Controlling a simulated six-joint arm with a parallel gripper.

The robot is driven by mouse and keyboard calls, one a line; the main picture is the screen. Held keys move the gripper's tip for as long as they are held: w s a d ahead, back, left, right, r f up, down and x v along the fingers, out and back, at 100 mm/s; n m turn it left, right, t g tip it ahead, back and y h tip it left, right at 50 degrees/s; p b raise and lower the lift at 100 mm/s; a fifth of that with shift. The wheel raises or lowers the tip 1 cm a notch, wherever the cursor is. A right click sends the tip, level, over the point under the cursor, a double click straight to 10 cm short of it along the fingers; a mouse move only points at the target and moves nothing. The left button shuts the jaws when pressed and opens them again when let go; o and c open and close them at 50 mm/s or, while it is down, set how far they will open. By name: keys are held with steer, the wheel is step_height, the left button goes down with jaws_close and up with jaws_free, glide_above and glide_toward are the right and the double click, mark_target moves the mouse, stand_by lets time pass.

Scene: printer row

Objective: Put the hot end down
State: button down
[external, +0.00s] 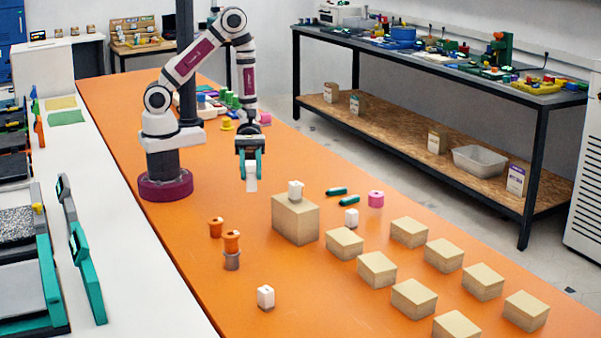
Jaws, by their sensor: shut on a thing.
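My gripper (250,168) points down over the orange table, with its teal fingers shut on a white hot end (251,183). The fingers hide its upper part. It appears held above the table, but the height of the gap is hard to tell. Similar white blocks stand elsewhere: one on top of a large tan box (294,222), one (351,218) on the table to its right, and one (265,297) near the front.
Several small tan boxes (408,232) fill the right of the orange table (180,225). Orange spools (215,228) stand at left, one on a grey cylinder. Green cylinders (337,191) and a pink spool (376,199) lie beyond the large box. The table between gripper and spools is clear.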

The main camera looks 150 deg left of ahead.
steer(key=f, duration=0.7)
steer(key=shift+s+d+f, duration=0.15)
steer(key=shift+d+f, duration=0.15)
steer(key=shift+f, duration=0.1)
steer(key=c, duration=0.6)
jaws_free()
steer(key=shift+f, duration=0.1)
steer(key=shift+o, duration=0.2)
